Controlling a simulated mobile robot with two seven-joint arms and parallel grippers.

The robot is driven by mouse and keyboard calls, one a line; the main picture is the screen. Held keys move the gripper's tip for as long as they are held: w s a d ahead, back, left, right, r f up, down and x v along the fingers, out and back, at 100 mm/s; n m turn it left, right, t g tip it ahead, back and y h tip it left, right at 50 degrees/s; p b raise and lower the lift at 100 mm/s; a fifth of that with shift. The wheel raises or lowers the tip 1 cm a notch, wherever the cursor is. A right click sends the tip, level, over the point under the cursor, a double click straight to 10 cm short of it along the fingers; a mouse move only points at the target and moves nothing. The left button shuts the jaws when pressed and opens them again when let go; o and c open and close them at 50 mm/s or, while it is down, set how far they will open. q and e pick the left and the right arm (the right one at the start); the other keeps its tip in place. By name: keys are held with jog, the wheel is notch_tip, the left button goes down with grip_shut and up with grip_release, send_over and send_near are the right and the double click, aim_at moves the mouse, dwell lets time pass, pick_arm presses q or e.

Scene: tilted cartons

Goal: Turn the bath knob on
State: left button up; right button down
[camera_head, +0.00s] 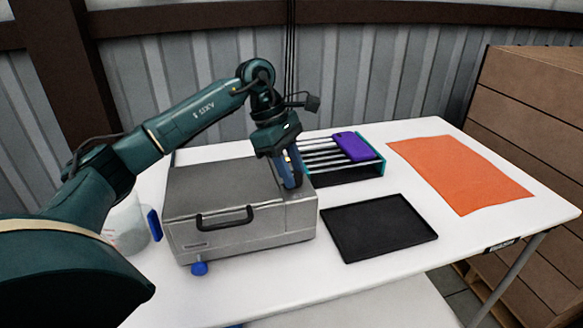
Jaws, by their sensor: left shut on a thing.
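The bath is a grey metal box (180,192) with a dark front handle (225,218), standing on the left part of the white table. My left gripper (291,184) comes down over the right end of the bath's top, its blue fingers pointing downward. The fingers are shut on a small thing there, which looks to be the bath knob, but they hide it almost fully. Its turned position cannot be seen. A blue round part (199,268) sticks out low on the bath's front. My right gripper is not in view.
Behind and right of the bath stands a striped rack (322,157) with a purple object (354,146) on it. A black tray (378,227) and an orange mat (460,173) lie to the right. A clear container (127,228) stands left of the bath. Stacked cartons (535,110) rise beyond the table's right side.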

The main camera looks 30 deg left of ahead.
pick_arm(q)
jog(key=shift+m, duration=0.3)
dwell(0.4)
jog(key=o, duration=1)
jog(key=v, duration=1.3)
jog(key=shift+w+r, duration=0.15)
jog(key=shift+w, duration=0.05)
jog(key=shift+s, duration=0.1)
